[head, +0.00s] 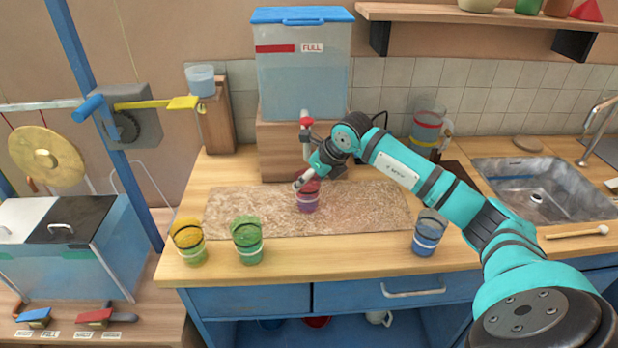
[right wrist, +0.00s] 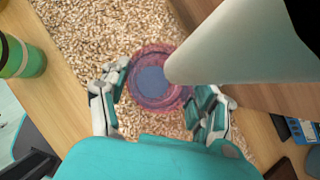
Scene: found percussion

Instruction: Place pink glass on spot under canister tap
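The pink glass (head: 308,201) stands upright on the speckled mat in front of the wooden block, below the canister tap (head: 305,122). In the right wrist view the glass (right wrist: 150,84) shows from above, and the pale tap spout (right wrist: 235,45) overlaps its rim. My right gripper (head: 307,184) is at the glass. Its fingers (right wrist: 160,88) stand apart on either side of the glass and look open; contact is hard to tell. The canister (head: 303,80), with a blue lid and a FULL label, sits on the block. My left gripper is not in view.
Yellow (head: 188,243) and green (head: 247,241) glasses stand at the counter's front left, a blue glass (head: 429,234) at the right. A striped jug (head: 425,132) stands behind my right arm, near the sink (head: 540,190). The mat (head: 240,215) is otherwise clear.

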